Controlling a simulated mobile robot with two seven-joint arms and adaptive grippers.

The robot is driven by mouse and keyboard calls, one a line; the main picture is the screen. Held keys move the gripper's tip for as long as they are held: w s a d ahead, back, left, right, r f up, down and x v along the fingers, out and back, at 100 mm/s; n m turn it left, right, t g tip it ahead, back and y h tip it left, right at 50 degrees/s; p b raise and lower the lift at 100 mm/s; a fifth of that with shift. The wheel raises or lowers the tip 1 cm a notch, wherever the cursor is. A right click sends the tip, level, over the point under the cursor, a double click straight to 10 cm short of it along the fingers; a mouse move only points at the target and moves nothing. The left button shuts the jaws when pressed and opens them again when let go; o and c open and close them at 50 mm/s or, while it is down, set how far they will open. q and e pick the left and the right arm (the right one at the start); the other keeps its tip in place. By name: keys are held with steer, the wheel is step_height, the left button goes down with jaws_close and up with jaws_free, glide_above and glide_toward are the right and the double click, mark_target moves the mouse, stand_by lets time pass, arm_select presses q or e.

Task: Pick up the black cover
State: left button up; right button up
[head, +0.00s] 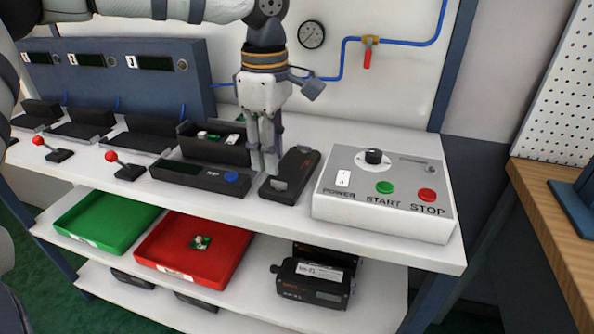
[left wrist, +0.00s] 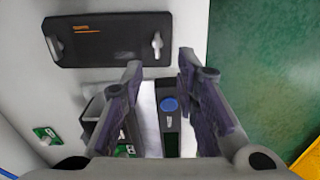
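The black cover (head: 297,168) lies flat on the white bench between the blue-button device and the grey control box. It has orange lettering and pale metal pieces near its ends. In the left wrist view the cover (left wrist: 105,42) is at the upper left, outside the fingers. My left gripper (head: 264,172) points down close to the cover's left side and hides a little of it. In the left wrist view its fingers (left wrist: 160,78) are apart, with nothing held between them. My right gripper is not in view.
The blue-button device (head: 200,178) and an open black housing with a green board (head: 213,146) stand left of the cover. The grey control box (head: 385,190) stands close on its right. Green (head: 105,219) and red (head: 190,262) trays sit on the shelf below.

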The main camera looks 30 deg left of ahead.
mark_target(276, 181)
arm_select(q)
steer(key=f, duration=0.5)
steer(key=shift+w+d+f, duration=0.2)
steer(key=shift+d, duration=0.05)
jaws_close()
steer(key=shift+r, duration=0.2)
